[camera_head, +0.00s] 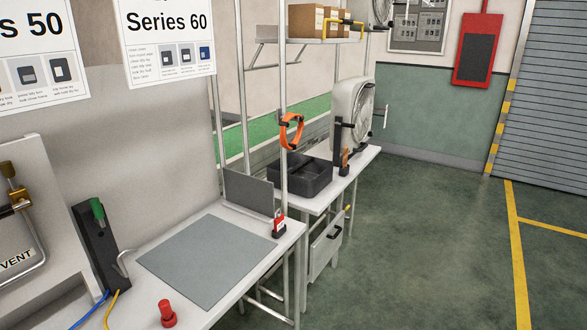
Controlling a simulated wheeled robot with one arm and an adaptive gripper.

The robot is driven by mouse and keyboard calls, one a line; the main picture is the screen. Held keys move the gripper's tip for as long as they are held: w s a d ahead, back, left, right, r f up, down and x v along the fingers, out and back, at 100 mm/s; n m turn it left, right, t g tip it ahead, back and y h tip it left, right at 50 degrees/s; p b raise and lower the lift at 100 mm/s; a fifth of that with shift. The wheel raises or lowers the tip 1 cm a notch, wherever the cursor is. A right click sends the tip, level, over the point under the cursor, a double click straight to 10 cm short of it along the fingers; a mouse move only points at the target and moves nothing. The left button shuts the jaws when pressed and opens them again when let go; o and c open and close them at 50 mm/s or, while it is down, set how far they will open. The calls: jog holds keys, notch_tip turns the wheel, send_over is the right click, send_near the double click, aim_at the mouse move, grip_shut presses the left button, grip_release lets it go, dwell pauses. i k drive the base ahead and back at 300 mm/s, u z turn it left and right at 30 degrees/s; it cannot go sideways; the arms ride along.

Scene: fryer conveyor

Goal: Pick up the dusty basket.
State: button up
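No basket that I can clearly make out as dusty shows in the head view. A dark grey open bin (318,184) with low walls sits on the far white bench, right of centre; I cannot tell whether it is the basket. Its inside is dark and I see no dust on it at this distance. My gripper is not in view.
The near white bench (255,217) holds a grey mat (206,262), a red knob (166,313) and an upright grey panel (249,192). A large fan (352,112) stands behind the bin. Shelf posts rise beside it. Green floor (420,250) at right is clear.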

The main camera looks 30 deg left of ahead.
aim_at(307, 176)
jog(key=u, duration=0.65)
jog(key=i, duration=1.15)
jog(key=u, duration=1.55)
jog(key=i, duration=0.45)
jog(key=u, duration=0.25)
